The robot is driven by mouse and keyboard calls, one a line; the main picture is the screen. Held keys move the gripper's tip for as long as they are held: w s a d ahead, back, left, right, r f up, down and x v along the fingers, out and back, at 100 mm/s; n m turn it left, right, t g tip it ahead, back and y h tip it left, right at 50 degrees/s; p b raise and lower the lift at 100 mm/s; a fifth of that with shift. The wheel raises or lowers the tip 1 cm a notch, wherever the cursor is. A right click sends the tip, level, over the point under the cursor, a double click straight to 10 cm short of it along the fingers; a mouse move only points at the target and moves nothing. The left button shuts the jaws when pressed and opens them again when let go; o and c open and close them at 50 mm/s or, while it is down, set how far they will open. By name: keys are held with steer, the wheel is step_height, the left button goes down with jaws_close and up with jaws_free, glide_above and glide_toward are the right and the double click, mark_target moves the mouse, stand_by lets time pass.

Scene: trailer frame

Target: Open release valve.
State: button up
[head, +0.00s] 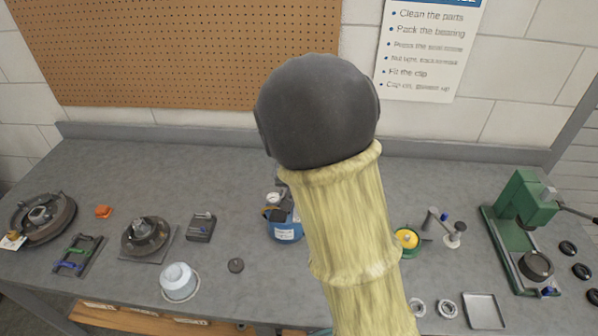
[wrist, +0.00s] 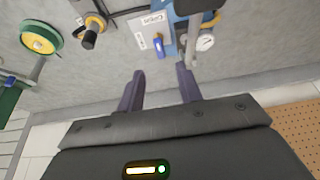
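A blue unit (head: 284,228) with a small gauge (head: 272,197) stands mid-bench, partly hidden behind my arm in the head view. In the wrist view the blue body (wrist: 189,32) is at the top, with the round white gauge (wrist: 205,43) beside it. A small blue lever (wrist: 158,45) sits by a white label there; it may be the release valve, but I cannot read the label. My gripper (wrist: 161,82) is open and empty, its dark fingers apart below the lever in the picture. My arm hides the gripper in the head view.
A yellow-green round part (head: 407,240) and a green press (head: 522,225) are on the right. A white tub (head: 179,282), a hub (head: 146,236) and a black block (head: 201,227) are on the left. The back wall borders the bench.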

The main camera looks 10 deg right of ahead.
steer(key=v, duration=0.9)
steer(key=shift+r+p, duration=0.25)
steer(key=shift+p, duration=0.2)
steer(key=s+d+f+n+g, duration=0.1)
steer(key=s+f, duration=0.2)
steer(key=s, duration=0.4)
steer(key=s+d+f+n+y, duration=0.1)
steer(key=s+d+f+n, duration=0.1)
steer(key=s+f, duration=0.2)
steer(key=s, duration=0.3)
steer(key=shift+n+g, duration=0.3)
steer(key=shift+g, duration=0.1)
steer(key=shift+s, duration=0.1)
